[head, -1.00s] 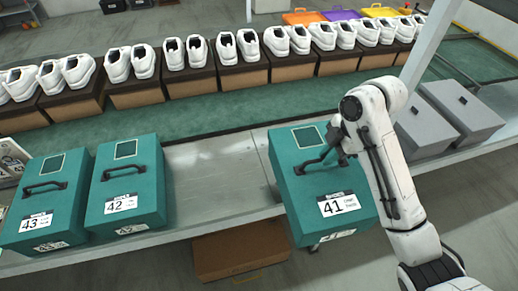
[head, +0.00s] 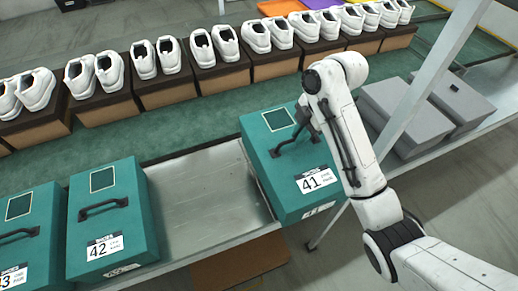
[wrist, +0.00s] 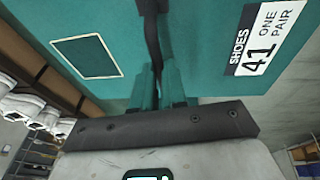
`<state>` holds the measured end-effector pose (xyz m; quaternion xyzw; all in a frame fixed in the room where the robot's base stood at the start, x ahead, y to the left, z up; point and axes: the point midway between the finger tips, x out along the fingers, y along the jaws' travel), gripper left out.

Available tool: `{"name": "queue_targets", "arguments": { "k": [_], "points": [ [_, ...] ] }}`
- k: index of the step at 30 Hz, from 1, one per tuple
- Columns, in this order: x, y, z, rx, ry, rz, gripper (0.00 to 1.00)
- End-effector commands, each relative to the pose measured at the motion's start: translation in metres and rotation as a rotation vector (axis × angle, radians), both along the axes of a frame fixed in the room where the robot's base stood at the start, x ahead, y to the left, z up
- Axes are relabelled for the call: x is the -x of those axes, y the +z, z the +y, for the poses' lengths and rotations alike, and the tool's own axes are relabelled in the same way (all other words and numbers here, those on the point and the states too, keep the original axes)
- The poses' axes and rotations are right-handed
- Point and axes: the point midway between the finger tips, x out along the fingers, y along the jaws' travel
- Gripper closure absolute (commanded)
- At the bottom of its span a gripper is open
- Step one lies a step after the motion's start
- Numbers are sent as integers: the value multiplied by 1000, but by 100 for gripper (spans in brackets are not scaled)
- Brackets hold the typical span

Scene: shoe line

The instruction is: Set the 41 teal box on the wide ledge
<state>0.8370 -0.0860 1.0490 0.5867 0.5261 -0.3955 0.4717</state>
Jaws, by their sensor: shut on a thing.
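The 41 teal box (head: 290,172) has a dark handle and a white label reading 41. My gripper (head: 308,132) is shut on its handle; the fingertips are partly hidden by my arm in the head view. In the wrist view the box (wrist: 205,50) fills the upper part, with the handle between the fingers (wrist: 160,88). The box is at the right end of the bare grey metal ledge (head: 205,200), slightly tilted in the picture. I cannot tell whether its bottom touches the ledge.
The 42 teal box (head: 108,215) and the 43 teal box (head: 30,235) stand at the left. Grey boxes (head: 405,112) stand at the right beyond a pale post (head: 430,75). White shoes (head: 215,42) on brown boxes line the green belt (head: 200,125). The ledge between 42 and 41 is bare.

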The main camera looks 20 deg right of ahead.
Motion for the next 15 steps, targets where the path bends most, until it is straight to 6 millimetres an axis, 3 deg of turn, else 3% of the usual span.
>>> {"name": "queue_targets", "arguments": {
  "k": [8,15],
  "points": [
    [-17,-11,19,0,4,-4,100],
    [-43,-32,47,1,4,-7,100]
  ]
}}
